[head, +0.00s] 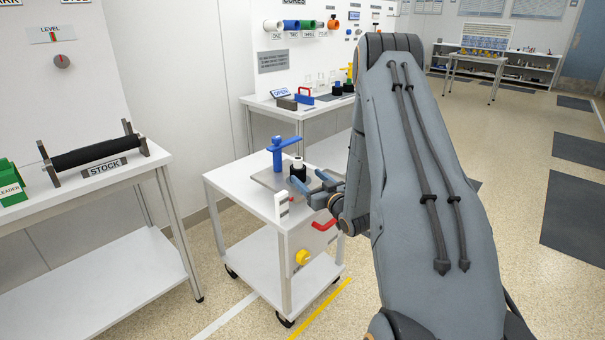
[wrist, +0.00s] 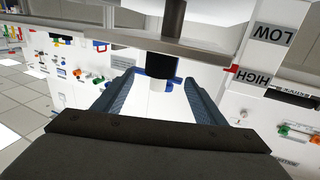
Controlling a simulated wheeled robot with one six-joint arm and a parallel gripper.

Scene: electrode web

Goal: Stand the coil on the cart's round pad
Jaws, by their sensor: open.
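The coil (head: 298,172), black with a white core end on top, stands upright on the cart. It stands at the grey plate (head: 268,180); a wider dark part shows beneath it, and I cannot tell whether this is the round pad. My gripper (head: 318,186) is open, with its blue fingers at the coil's near right side. In the wrist view, which looks upside down, the black coil (wrist: 162,66) appears between the two open fingers (wrist: 158,82), with visible gaps at its sides. The coil's lower edge is not clear.
A blue post with a handle (head: 277,152) stands on the plate just behind the coil. The stock table (head: 140,160) is to the left.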

